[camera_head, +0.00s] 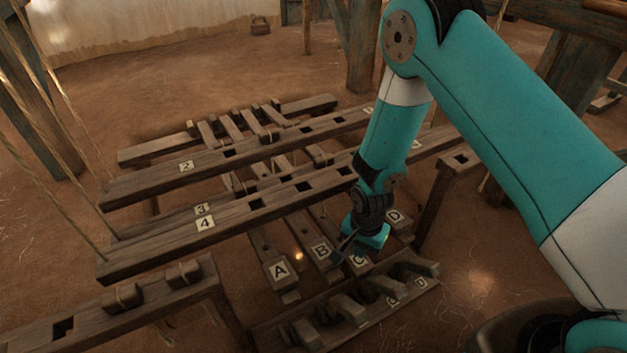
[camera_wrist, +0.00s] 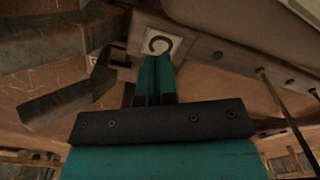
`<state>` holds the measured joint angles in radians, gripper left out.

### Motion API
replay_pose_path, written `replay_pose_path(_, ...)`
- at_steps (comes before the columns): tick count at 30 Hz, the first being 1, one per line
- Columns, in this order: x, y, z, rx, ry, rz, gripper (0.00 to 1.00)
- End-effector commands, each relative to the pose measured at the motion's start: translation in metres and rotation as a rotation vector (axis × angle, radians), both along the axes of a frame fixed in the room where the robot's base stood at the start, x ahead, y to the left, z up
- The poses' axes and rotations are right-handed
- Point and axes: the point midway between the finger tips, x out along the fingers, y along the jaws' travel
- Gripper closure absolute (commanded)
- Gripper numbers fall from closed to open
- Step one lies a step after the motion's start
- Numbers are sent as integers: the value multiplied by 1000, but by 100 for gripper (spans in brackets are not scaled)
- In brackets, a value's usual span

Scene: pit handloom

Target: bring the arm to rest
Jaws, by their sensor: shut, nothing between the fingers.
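My gripper (camera_head: 360,247) hangs low at the end of my teal and white arm, over the front of the wooden loom. It is directly above the treadle marked C (camera_head: 358,261) and partly hides it. In the wrist view my gripper's two teal fingers (camera_wrist: 158,62) are together with nothing between them. Their tips overlap the lower edge of the C label (camera_wrist: 163,42). I cannot tell whether they touch the treadle.
Treadles A (camera_head: 280,270), B (camera_head: 321,251) and D (camera_head: 394,216) lie beside C. A notched wooden rack (camera_head: 350,312) stands in front. Wooden beams labelled 2 (camera_head: 152,181) and 4 (camera_head: 160,239) cross behind. Cords hang at left; posts stand around. Open floor lies beyond the loom.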

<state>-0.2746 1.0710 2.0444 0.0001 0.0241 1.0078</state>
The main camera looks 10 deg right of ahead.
Motion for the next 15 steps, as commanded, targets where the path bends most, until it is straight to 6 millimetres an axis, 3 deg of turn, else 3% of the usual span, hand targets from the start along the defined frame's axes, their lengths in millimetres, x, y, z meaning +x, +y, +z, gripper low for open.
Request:
replay_pose_path(5, 0, 0, 18, 0, 1, 0, 100)
replay_pose_path(15, -1, 0, 17, -1, 2, 0, 100)
